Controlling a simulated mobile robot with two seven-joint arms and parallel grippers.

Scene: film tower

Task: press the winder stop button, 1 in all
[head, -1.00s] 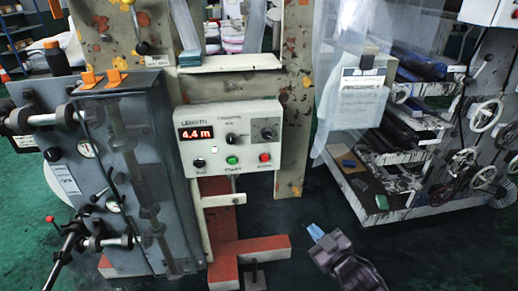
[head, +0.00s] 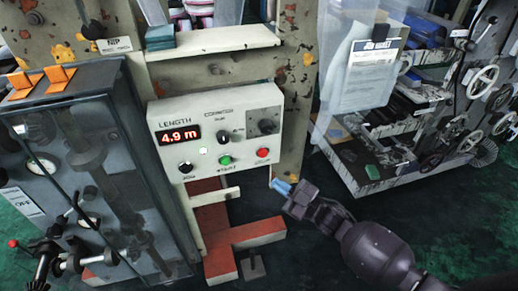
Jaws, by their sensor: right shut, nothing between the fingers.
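The winder control box (head: 160,122) is a pale panel on the machine post, with a red display reading 4.9 m. The red button (head: 263,153) sits at its lower right; it appears to be the stop button, but its label is too small to read. A green button (head: 225,160) marked START is to its left. My right gripper (head: 281,186) is shut and empty, its blue fingertips just below and right of the red button, apart from it in the picture. My left gripper is not in view.
A grey cabinet (head: 90,150) with orange switches stands left of the box. A red floor frame (head: 222,262) lies below. A rack with handwheels (head: 483,80) and a hanging paper sheet (head: 370,75) are on the right.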

